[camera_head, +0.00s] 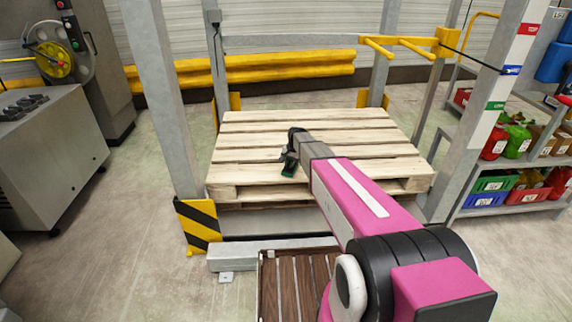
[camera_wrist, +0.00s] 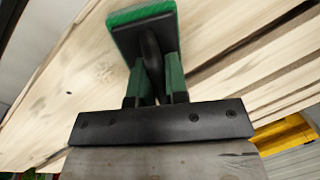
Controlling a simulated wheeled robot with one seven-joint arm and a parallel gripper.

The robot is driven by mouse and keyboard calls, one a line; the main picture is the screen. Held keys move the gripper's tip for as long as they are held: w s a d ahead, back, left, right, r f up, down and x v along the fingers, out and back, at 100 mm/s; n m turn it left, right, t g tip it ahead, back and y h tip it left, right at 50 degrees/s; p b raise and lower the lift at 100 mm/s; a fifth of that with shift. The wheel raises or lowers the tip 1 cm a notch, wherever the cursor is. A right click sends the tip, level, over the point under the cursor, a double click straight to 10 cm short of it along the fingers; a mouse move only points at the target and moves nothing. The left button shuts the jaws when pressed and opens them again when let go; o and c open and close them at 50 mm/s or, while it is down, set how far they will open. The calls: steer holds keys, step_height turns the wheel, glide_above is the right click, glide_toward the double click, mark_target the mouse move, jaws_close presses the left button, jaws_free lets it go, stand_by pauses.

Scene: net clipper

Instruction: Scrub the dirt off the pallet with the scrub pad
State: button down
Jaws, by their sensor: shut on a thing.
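The wooden pallet (camera_head: 255,142) lies in the middle of the head view, inside a grey metal frame. Its pale slats also fill much of the wrist view (camera_wrist: 52,95). My gripper (camera_head: 290,160) is over the left-middle part of the pallet. In the wrist view my gripper (camera_wrist: 157,88) is shut on the dark handle of the scrub pad (camera_wrist: 142,28), which has a green scrubbing face. The pad is small and partly hidden in the head view (camera_head: 289,169). I cannot tell whether it touches the slats. No clear dirt patch shows; my arm covers part of the pallet's right side.
Grey posts (camera_head: 165,100) stand at the pallet's sides, the left one with a yellow-black guard (camera_head: 198,225). Yellow bars (camera_head: 290,66) run behind. Shelves with coloured bins (camera_head: 492,184) stand at right. A grey machine (camera_head: 50,150) stands at left. Floor between machine and frame is clear.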

steer(key=shift+d+f, duration=0.15)
steer(key=shift+d, duration=2.25)
steer(key=shift+d+f, duration=0.15)
steer(key=shift+d, duration=2.25)
steer(key=shift+r, duration=0.1)
step_height(320, 180, up, 6)
steer(key=shift+a, duration=0.1)
step_height(320, 180, up, 3)
steer(key=shift+f, duration=0.1)
